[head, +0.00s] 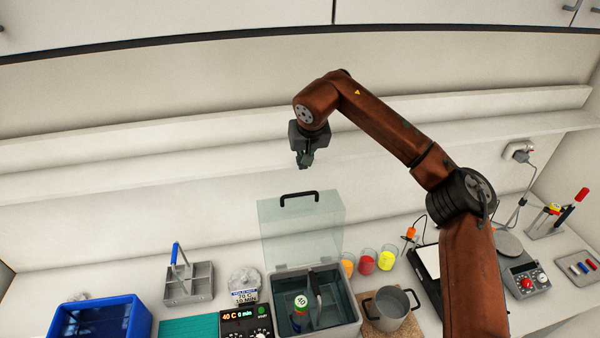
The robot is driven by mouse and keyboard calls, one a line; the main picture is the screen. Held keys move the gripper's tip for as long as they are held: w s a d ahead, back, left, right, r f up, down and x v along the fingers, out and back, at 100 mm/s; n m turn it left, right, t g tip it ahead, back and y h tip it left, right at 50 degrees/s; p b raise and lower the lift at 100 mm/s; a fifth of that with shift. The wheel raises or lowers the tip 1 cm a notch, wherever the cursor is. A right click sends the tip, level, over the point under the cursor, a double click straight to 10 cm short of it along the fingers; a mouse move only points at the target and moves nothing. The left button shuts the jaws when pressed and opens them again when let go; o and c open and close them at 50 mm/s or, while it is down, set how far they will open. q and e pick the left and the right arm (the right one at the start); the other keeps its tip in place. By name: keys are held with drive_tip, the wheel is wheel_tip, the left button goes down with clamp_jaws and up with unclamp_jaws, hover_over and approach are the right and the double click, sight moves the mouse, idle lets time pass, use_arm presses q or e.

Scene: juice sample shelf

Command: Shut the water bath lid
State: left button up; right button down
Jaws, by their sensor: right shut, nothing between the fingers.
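The water bath (348,330) stands on the counter at the lower middle, a grey box with dark insides. Its clear lid (300,232) stands raised at the back edge, with a black handle (299,195) along its top. A bottle with a green and white cap (300,304) and another upright dark item are inside the bath. My right gripper (305,162) is shut and empty, pointing down. In the picture it is just above the lid handle, apart from it. My left gripper is not in view.
Beakers of orange, red (366,264) and yellow liquid stand right of the lid. A metal pot (388,308) sits beside the bath. A control box (245,322), grey caddy (189,285) and blue tub (100,318) are to the left. A shelf ledge (100,150) runs behind.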

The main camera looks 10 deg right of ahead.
drive_tip(key=p, duration=0.5)
hover_over(302, 200)
drive_tip(key=f, duration=0.8)
drive_tip(key=shift+w+d+f, duration=0.15)
drive_tip(key=shift+w+f, duration=0.2)
drive_tip(key=shift+w, duration=0.05)
drive_tip(key=shift+s+f, duration=0.1)
drive_tip(key=shift+s, duration=0.1)
drive_tip(key=shift+f, duration=0.1)
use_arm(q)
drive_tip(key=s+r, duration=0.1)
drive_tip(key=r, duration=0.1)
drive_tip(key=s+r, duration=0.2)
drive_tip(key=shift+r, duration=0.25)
use_arm(e)
drive_tip(key=shift+s, duration=0.1)
